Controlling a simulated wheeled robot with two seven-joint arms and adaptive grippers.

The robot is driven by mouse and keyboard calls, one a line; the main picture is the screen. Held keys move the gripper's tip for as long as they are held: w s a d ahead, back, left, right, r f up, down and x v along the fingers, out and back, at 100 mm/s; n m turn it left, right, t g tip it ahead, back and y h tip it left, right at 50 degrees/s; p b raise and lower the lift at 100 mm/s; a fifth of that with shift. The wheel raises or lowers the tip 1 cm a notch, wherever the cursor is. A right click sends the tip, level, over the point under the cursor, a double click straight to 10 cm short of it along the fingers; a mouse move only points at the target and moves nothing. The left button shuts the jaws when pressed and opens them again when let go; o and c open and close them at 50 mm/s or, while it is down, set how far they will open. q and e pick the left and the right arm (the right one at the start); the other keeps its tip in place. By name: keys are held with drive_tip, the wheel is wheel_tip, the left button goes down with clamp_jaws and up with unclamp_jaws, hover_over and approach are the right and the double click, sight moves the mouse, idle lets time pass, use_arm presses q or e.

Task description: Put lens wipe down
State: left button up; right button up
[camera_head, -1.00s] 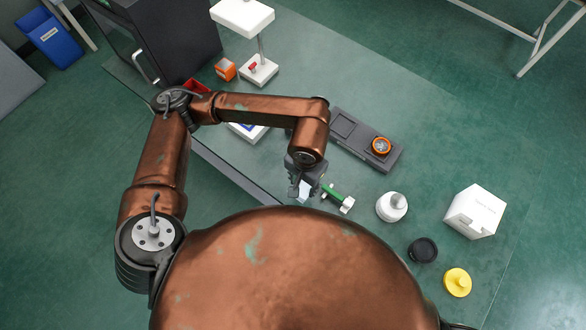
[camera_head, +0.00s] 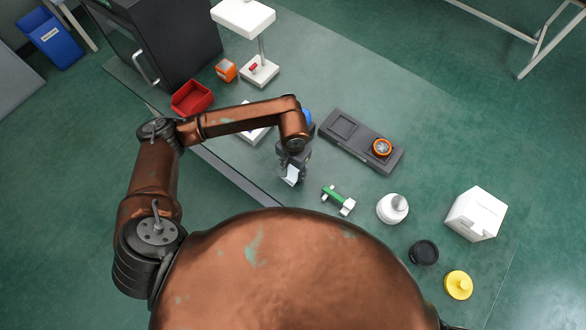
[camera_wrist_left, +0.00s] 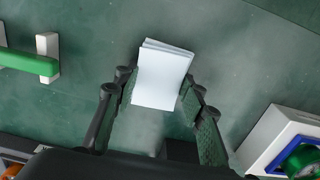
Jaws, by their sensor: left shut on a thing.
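The lens wipe (camera_head: 291,175) is a small pale, folded sheet. In the wrist view it shows as a bluish-white stack (camera_wrist_left: 162,78) with slightly offset layers. My left gripper (camera_head: 293,181) is shut on it, with a finger at each side of the sheet in the wrist view (camera_wrist_left: 157,95). The wipe is above the green bench top (camera_head: 235,185), and its height over the surface is hard to tell. My right gripper is out of view.
A green-handled tool with white ends (camera_head: 338,199) lies to the right of the gripper. A white device (camera_head: 253,135) is partly hidden by my arm. A red bin (camera_head: 192,98) stands back left.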

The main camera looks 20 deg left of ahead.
sight(293, 171)
use_arm(q)
drive_tip(key=shift+f, duration=0.2)
drive_tip(key=o, duration=0.7)
drive_tip(key=shift+r, duration=0.6)
wheel_tip(293, 171, up, 11)
drive_tip(key=shift+r, duration=0.1)
idle(0.3)
